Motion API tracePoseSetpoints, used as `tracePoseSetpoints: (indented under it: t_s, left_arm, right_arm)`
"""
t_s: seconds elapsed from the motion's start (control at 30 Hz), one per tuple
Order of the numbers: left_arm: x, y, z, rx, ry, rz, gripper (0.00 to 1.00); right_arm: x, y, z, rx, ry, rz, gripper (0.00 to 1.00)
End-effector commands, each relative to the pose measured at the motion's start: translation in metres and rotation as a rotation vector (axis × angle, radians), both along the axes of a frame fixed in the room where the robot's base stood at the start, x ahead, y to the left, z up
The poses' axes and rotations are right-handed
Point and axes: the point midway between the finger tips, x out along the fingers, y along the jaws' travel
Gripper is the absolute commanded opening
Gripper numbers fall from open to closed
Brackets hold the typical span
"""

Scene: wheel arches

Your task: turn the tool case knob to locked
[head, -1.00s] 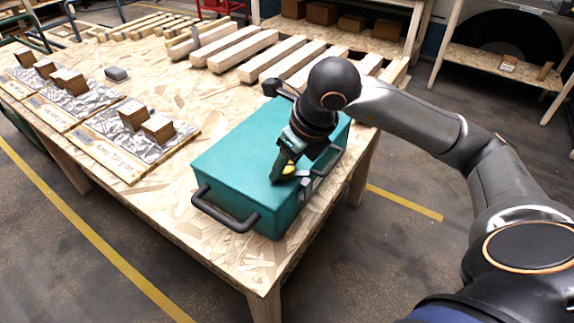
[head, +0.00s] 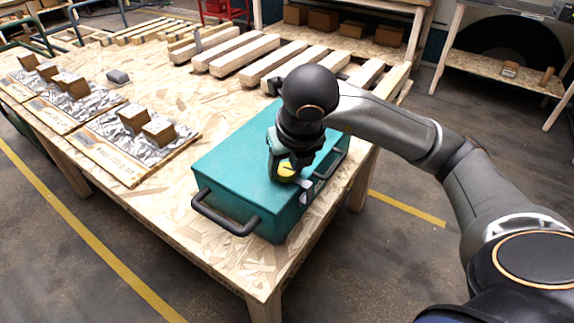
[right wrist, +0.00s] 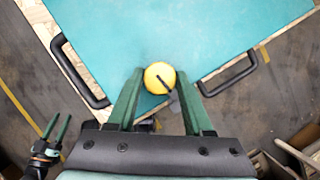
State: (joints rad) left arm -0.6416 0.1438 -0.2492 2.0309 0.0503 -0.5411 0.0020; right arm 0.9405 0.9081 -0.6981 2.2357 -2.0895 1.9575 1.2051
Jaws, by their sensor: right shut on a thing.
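The teal tool case (head: 232,165) lies on the wooden table, with its yellow round knob (head: 286,170) on the lid near the right edge. My right gripper (head: 284,174) reaches down onto the knob from above and hides part of it. In the right wrist view the knob (right wrist: 159,77) sits between the two green fingertips (right wrist: 160,80), which are shut on it. A dark pointer line on the knob slants toward the lower right of that view. My left gripper (right wrist: 50,130) shows at the lower left of the right wrist view, its fingers apart and empty.
The case has black handles, one on its near end (head: 226,215). Foil-covered boards (head: 130,150) with small brown blocks lie on the left of the table. Wooden slats (head: 270,62) lie behind the case. Bare table lies between the boards and the case.

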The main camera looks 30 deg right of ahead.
Motion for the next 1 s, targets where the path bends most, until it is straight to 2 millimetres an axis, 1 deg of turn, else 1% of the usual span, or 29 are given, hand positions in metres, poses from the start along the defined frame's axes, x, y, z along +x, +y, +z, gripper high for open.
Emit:
tracePoseSetpoints:
  t_s: [0.27, 0.3, 0.53, 0.57, 0.83, 0.93, 1.0]
  left_arm:
    - [0.002, 0.000, 0.001, 0.001, -0.003, 0.000, 0.50]
    - [0.002, 0.000, 0.001, 0.001, -0.003, 0.000, 0.50]
    - [0.001, 0.000, -0.001, 0.001, 0.000, 0.000, 0.50]
    - [0.001, 0.000, -0.001, 0.002, 0.001, 0.000, 0.50]
    - [0.001, 0.000, -0.001, 0.003, 0.001, -0.001, 0.50]
    - [0.001, 0.000, 0.001, 0.002, 0.001, -0.002, 0.50]
    - [0.001, 0.000, 0.004, 0.001, 0.002, -0.001, 0.50]
  right_arm:
    - [0.000, 0.000, 0.000, 0.000, 0.001, 0.001, 0.00]
    - [0.000, 0.000, 0.000, 0.000, 0.001, 0.001, 0.54]
    - [0.000, 0.000, 0.000, 0.000, 0.001, 0.002, 0.80]
    - [0.000, 0.000, 0.000, 0.000, 0.001, 0.002, 0.82]
    - [-0.001, 0.000, 0.002, 0.000, 0.000, 0.002, 0.82]
    - [-0.003, 0.001, 0.010, 0.001, -0.003, 0.003, 0.82]
    - [-0.007, 0.002, 0.021, 0.001, -0.004, 0.004, 0.82]
